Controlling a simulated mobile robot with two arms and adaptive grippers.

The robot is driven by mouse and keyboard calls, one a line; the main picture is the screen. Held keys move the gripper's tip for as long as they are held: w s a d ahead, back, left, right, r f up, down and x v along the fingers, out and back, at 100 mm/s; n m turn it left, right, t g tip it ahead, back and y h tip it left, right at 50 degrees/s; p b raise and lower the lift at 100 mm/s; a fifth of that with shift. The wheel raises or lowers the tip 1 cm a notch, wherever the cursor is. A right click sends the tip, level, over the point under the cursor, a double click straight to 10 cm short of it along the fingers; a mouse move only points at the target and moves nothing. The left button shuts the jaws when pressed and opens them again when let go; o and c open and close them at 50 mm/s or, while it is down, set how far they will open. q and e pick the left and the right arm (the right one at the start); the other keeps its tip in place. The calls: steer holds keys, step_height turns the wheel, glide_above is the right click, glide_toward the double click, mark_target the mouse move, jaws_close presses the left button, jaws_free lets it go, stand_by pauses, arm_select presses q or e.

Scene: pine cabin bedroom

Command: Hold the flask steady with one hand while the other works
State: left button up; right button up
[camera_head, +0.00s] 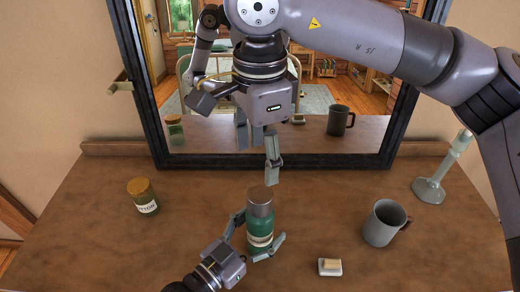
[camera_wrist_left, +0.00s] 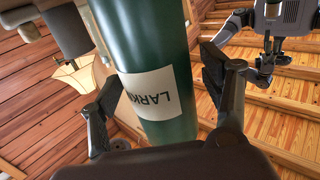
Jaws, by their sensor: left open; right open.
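The flask (camera_head: 260,222) is green with a grey-brown cap and a pale label, and stands upright near the front middle of the dresser top. My left gripper (camera_head: 261,229) is open, with one finger on each side of the flask body. In the left wrist view the flask (camera_wrist_left: 147,45) fills the space between the fingers, its label reading "LARK" upside down; I cannot tell whether the fingers touch it. My right gripper (camera_head: 266,160) is open and empty, pointing down above and behind the cap. What looks like that gripper also shows in the left wrist view (camera_wrist_left: 266,62).
A jar with a tan lid (camera_head: 143,197) stands to the left. A grey mug (camera_head: 383,224), a small dish with a bar (camera_head: 330,267) and a glass candlestick (camera_head: 431,189) stand to the right. A dark-framed mirror (camera_head: 340,161) closes off the back. The front left top is clear.

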arm_select(q)
steer(key=v, duration=1.1)
steer(key=shift+w+f, duration=0.1)
steer(key=shift+s+a, duration=0.4)
